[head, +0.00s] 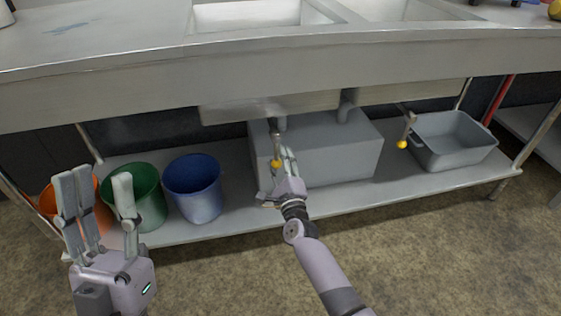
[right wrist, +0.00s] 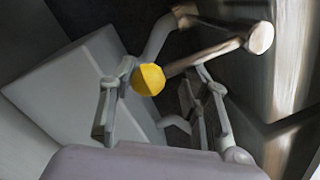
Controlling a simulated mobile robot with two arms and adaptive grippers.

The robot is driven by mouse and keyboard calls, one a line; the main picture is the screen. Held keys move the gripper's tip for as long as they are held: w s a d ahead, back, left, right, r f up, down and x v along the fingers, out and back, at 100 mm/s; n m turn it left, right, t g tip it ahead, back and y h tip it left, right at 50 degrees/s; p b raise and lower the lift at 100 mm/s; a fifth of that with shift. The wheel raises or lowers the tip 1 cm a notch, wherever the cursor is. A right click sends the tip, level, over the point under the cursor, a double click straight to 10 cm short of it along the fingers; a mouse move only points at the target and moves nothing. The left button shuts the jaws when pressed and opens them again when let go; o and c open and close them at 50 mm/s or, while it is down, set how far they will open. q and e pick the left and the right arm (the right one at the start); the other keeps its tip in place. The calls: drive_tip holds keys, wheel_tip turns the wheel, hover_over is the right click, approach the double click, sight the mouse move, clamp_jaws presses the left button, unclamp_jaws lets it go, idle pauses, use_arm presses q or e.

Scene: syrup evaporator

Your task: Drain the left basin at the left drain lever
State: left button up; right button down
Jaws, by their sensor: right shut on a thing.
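The left drain lever (head: 275,150) hangs under the left basin (head: 260,14) and ends in a yellow knob. My right gripper (head: 282,166) is at this lever, with its fingers around the yellow knob. In the right wrist view the yellow knob (right wrist: 148,80) shows between the fingers (right wrist: 165,95), and the lever's shaft runs up to the right. The exact contact is hard to see. My left gripper (head: 100,205) is empty, its fingers spread apart, in front of the buckets at the left. The inside of the left basin is only partly in view.
A grey box (head: 335,150) stands on the lower shelf behind my right gripper. Orange (head: 98,215), green (head: 148,205) and blue (head: 197,195) buckets stand to its left. A second yellow-knobbed lever (head: 405,130) and a grey tub (head: 450,145) are at the right. The floor in front is clear.

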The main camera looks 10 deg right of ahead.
drive_tip(key=shift+a+r, duration=0.3)
drive_tip(key=shift+a, duration=0.2)
drive_tip(key=c, duration=1.3)
unclamp_jaws()
drive_tip(key=o, duration=0.6)
drive_tip(key=shift+a, duration=0.1)
drive_tip(key=shift+f, duration=0.1)
drive_tip(key=shift+s+d+f, duration=0.1)
drive_tip(key=shift+s+d, duration=0.1)
drive_tip(key=shift+s, duration=0.1)
drive_tip(key=s, duration=0.3)
drive_tip(key=s+f, duration=0.1)
drive_tip(key=s, duration=0.7)
drive_tip(key=shift+s+d+f, duration=0.15)
drive_tip(key=shift+d+f, duration=0.1)
drive_tip(key=shift+d, duration=0.05)
